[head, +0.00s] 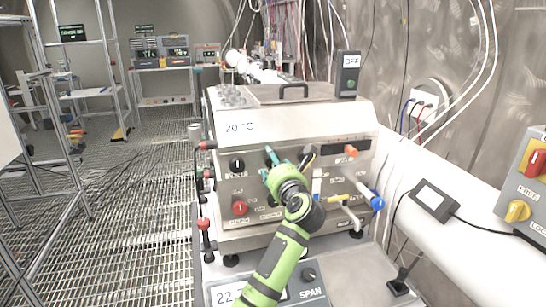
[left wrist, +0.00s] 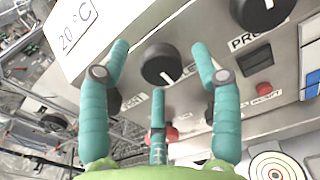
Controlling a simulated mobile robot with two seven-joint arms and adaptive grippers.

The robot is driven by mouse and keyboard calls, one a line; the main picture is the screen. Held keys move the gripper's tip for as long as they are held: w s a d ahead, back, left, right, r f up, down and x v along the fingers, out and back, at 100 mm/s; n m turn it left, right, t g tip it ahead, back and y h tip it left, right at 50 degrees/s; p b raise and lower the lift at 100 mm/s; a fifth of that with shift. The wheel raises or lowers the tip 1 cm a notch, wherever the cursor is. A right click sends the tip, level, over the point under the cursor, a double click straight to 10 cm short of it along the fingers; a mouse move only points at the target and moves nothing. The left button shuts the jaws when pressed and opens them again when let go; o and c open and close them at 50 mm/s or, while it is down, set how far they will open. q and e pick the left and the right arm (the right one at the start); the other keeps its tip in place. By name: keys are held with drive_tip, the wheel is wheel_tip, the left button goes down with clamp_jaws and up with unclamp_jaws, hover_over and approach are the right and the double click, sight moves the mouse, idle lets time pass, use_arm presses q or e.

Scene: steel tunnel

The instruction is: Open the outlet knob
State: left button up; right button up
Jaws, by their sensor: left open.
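My left gripper (head: 272,164) reaches up to the front panel of a steel machine (head: 300,104) marked 20 °C. Its teal fingers are spread and empty in the left wrist view (left wrist: 161,50). A round black knob (left wrist: 162,65) with a white mark shows between the fingertips, which look apart from it. Another black knob (left wrist: 262,12) sits to its right above lettering starting "PRO". In the head view a black knob (head: 237,164) is left of my gripper. I cannot read which knob is labelled outlet. My right gripper is not in view.
Below the upper knobs are a red knob (head: 240,208) and a blue-handled valve (head: 377,203) that sticks out at the right. A white pipe (head: 440,185) runs along the wall. A grated walkway (head: 130,210) lies clear at the left.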

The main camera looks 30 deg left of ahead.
use_arm(q)
drive_tip(key=shift+x, duration=0.8)
drive_tip(key=shift+r, duration=0.1)
drive_tip(key=c, duration=1.1)
drive_tip(key=shift+r+p, duration=0.2)
drive_tip(key=shift+p, duration=0.3)
drive_tip(key=shift+c, duration=0.2)
drive_tip(key=shift+d+r+m+p, duration=0.1)
drive_tip(key=shift+r+m+p, duration=0.05)
drive_tip(key=shift+m+p, duration=1.45)
drive_tip(key=shift+w, duration=0.1)
